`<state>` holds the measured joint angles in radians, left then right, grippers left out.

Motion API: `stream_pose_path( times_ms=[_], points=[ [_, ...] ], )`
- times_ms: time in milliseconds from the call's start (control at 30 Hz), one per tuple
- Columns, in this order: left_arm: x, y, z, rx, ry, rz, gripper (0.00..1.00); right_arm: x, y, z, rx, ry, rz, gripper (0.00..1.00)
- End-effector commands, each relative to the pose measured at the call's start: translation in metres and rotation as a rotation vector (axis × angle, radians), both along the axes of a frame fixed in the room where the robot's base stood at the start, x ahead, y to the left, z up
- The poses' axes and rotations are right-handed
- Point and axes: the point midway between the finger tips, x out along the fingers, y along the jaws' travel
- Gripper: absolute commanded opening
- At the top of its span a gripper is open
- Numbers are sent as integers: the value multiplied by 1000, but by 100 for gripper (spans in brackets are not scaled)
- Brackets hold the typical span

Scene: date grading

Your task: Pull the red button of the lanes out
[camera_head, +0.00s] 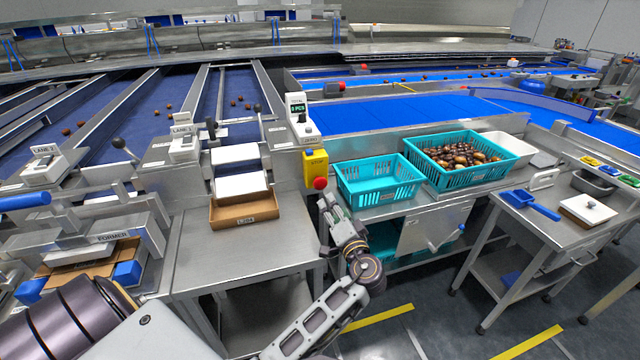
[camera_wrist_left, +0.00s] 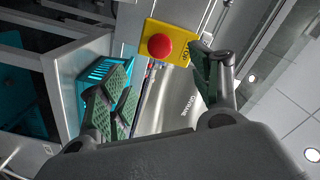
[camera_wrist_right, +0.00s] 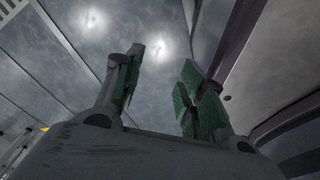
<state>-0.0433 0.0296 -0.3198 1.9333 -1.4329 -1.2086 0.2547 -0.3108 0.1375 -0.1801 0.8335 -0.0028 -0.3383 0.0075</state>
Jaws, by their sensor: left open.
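The red button (camera_head: 320,183) is a round mushroom head on a yellow STOP box (camera_head: 315,160), on the post at the right end of the lanes. In the left wrist view the red button (camera_wrist_left: 160,46) stands out from its yellow plate (camera_wrist_left: 181,30). My left gripper (camera_head: 328,203) is just below and in front of the button. In the left wrist view its fingers (camera_wrist_left: 163,88) are spread and empty, with the button beyond the gap between the tips. My right gripper (camera_wrist_right: 160,83) shows only in its own wrist view, fingers apart and empty over the floor.
A small display (camera_head: 297,108) and a knob stand above the yellow box. A brown carton (camera_head: 243,213) sits on the steel table left of the button. A teal basket (camera_head: 378,180) stands close on the right, with a date-filled teal crate (camera_head: 440,178) beyond it.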

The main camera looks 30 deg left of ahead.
Motion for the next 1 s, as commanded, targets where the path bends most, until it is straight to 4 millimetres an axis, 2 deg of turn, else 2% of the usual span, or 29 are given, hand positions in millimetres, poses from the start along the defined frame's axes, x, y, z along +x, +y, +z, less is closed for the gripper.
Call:
stream_pose_path(
  times_ms=[367,1000],
  points=[
    [11,12,1,1,-1,1,63,-2,-1,0,-1,2,1,40],
    [64,74,1,2,0,0,63,-17,-7,0,-6,13,2,40]
  ],
)
